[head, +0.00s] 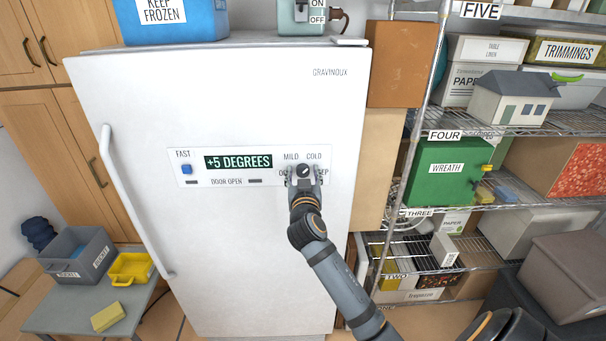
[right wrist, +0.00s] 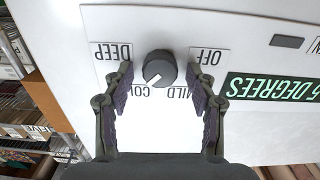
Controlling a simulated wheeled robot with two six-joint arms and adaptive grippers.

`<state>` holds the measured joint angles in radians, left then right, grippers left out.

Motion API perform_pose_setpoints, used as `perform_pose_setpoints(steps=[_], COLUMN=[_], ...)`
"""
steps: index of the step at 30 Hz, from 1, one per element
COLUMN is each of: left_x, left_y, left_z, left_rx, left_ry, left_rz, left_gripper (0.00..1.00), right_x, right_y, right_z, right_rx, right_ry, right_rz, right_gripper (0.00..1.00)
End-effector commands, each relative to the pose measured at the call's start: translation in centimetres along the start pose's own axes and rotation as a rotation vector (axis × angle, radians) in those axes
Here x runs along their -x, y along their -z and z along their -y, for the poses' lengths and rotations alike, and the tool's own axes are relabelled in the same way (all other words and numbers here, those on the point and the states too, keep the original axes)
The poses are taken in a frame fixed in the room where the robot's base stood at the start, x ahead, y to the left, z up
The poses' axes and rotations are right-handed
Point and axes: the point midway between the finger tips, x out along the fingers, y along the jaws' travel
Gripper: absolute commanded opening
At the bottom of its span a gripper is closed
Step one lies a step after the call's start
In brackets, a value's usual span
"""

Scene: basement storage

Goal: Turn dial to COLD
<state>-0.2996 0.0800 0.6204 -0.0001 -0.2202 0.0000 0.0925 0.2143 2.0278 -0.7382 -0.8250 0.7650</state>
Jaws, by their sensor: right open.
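The dial (head: 303,170) is a round dark knob on the white control panel of the fridge, among the labels OFF, MILD, COLD and DEEP. In the right wrist view the dial (right wrist: 160,69) is seen upside down, and its white mark points down and left, towards the COLD label (right wrist: 151,92). My right gripper (head: 304,177) is at the panel with its fingers spread on either side of the dial. In the right wrist view gaps show between the dial and both fingers. My left gripper is not in view.
The panel display (head: 238,162) reads +5 DEGREES, with a blue FAST button (head: 186,169) to its left. The fridge's long handle (head: 130,200) is on the left. A wire shelf (head: 428,262) with boxes stands close on the right. A small grey table (head: 75,315) is at lower left.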

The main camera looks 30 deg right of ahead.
Motion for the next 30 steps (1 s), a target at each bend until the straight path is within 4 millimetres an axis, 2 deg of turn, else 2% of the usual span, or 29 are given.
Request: perform_pose_setpoints(steps=[2, 14, 22, 29, 30], left_x=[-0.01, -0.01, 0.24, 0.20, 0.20], left_y=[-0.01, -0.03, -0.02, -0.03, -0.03], left_z=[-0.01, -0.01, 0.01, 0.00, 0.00], left_rx=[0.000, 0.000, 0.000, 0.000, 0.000], left_ry=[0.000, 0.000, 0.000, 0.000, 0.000], left_rz=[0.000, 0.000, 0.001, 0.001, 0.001], left_gripper=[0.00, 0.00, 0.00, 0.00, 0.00], right_x=[0.02, 0.05, 0.06, 0.06, 0.06], right_y=[-0.02, -0.02, -0.03, -0.06, -0.06], right_z=[0.01, 0.02, 0.07, 0.08, 0.08], right_rx=[0.000, 0.001, 0.136, 0.142, 0.141], right_ry=[0.000, 0.000, 0.001, 0.001, 0.001], right_rz=[0.000, 0.000, 0.001, 0.001, 0.001], right_gripper=[0.57, 0.03, 0.03, 0.03, 0.37])
